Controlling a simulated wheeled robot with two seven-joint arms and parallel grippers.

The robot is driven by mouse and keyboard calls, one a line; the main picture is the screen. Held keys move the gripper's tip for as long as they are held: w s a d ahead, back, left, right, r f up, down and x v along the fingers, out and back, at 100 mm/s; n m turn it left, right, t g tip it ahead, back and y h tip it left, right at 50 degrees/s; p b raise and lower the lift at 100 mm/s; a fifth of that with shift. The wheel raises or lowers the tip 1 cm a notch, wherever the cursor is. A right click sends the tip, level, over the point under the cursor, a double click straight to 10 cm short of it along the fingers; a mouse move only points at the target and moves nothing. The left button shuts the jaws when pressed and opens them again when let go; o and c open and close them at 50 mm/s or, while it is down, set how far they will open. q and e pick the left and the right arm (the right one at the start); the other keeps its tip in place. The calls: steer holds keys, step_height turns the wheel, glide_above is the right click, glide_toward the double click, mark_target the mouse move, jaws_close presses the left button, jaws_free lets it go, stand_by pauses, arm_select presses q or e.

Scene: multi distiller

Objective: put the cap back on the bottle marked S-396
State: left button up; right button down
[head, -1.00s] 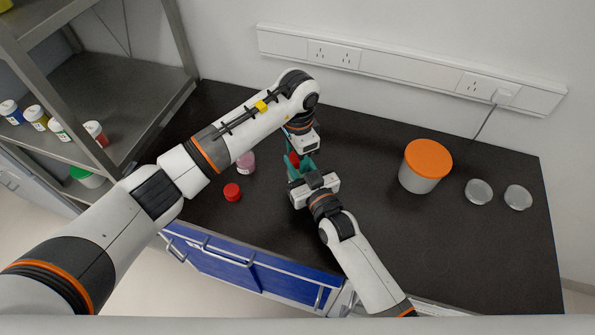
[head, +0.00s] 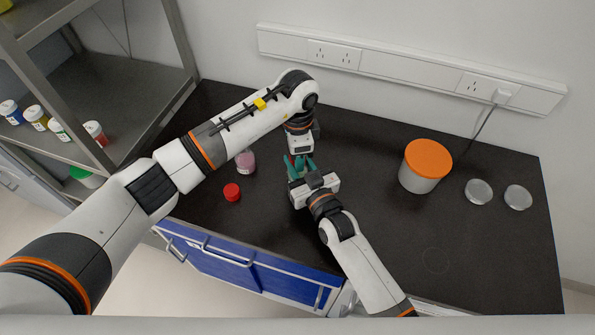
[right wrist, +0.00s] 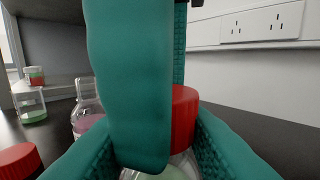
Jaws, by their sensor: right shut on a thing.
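My right gripper (head: 302,168) is shut on a clear glass bottle (right wrist: 165,173) with pale green contents, between its teal fingers in the right wrist view. A red cap (right wrist: 184,118) sits at the bottle's top; whether it is seated is hidden. My left gripper (head: 298,158) reaches down from above, one finger in front of the cap and one behind. Its grip on the cap is unclear. An uncapped bottle with pink contents (head: 246,162) stands to the left, also in the right wrist view (right wrist: 88,112). A loose red cap (head: 232,192) lies near it. No marking is readable.
A white tub with an orange lid (head: 427,165) and two clear round dishes (head: 479,191) (head: 518,197) stand at right. A metal shelf (head: 120,85) with several small jars is at left. The dark bench between my grippers and the tub is clear.

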arm_select(q)
steer(key=shift+o, duration=1.1)
steer(key=shift+s, duration=0.1)
step_height(320, 180, up, 5)
steer(key=shift+r, duration=0.1)
arm_select(e)
steer(key=shift+d+f, duration=0.15)
steer(key=shift+f, duration=0.25)
arm_select(q)
steer(key=shift+d, duration=0.1)
arm_select(e)
steer(key=shift+s+r, duration=0.1)
steer(key=shift+s, duration=0.05)
arm_select(q)
steer(key=shift+c, duration=0.4)
step_height(320, 180, up, 3)
steer(key=n, duration=0.3)
steer(key=shift+d, duration=0.15)
arm_select(e)
steer(key=shift+r, duration=0.1)
